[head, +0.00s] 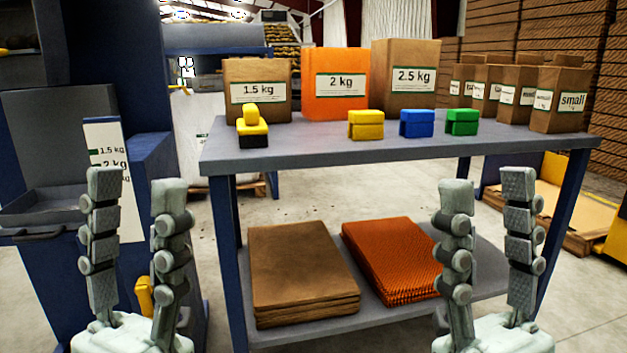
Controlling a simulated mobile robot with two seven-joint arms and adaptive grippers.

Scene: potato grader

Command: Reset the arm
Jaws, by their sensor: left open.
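My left gripper (137,185) is in the lower left of the head view, fingers upright and apart, with nothing between them. My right gripper (488,187) is in the lower right, fingers also upright and apart, empty. Both stand in front of the grey table (330,150) and touch nothing that I can see. The arms behind the grippers are below the picture's edge.
On the table stand a 1.5 kg bag (258,110), an orange 2 kg bag (335,105), a 2.5 kg bag (405,103), small bags (560,118) and yellow, blue (417,123) and green blocks. Flat sacks (300,265) lie on the lower shelf. A blue machine (150,100) stands left.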

